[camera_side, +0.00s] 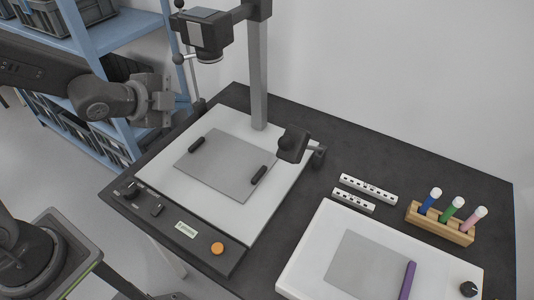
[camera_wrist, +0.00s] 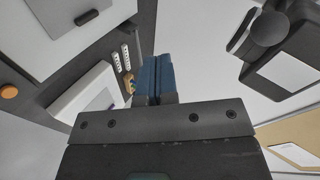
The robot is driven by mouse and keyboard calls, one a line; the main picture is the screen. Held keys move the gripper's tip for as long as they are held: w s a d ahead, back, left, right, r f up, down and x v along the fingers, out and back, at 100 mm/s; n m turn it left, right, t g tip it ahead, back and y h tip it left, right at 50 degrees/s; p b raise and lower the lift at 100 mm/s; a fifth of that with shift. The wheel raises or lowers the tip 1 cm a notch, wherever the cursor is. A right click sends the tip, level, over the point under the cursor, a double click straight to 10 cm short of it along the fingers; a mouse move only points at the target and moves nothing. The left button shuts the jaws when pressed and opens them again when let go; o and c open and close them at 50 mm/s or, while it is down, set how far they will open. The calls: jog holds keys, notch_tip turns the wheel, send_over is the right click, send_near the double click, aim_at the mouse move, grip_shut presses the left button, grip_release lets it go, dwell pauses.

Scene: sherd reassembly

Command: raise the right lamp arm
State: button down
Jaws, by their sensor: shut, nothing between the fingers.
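The right lamp (camera_side: 292,144) of the copy stand is a dark boxy head on a short arm (camera_side: 316,153). In the side view it sits low at the right edge of the white baseboard (camera_side: 222,206). My gripper (camera_side: 184,100) is at the left of the stand, well apart from the right lamp, with the column between them. In the wrist view its blue fingers (camera_wrist: 155,78) are together with nothing between them. I cannot pick out the right lamp in the wrist view.
The column (camera_side: 258,75) carries a dark camera head (camera_side: 208,35) above my gripper. A grey sheet (camera_side: 226,163) with two black bars lies on the baseboard. Right of it are two white strips (camera_side: 368,187), a wooden rack of tubes (camera_side: 440,222) and a white panel (camera_side: 312,262).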

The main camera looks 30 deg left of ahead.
jog(key=s+d+f+m+h, duration=0.2)
jog(key=d+f+m+h, duration=0.85)
jog(key=m, duration=0.55)
jog(key=s+d+m+g+h, duration=0.1)
jog(key=s+m+h, duration=0.4)
jog(key=s+h, duration=0.15)
jog(key=w+d+r, duration=0.6)
jog(key=w+d, duration=0.2)
jog(key=d, duration=0.1)
jog(key=shift+w, duration=0.2)
jog(key=shift+d, duration=0.1)
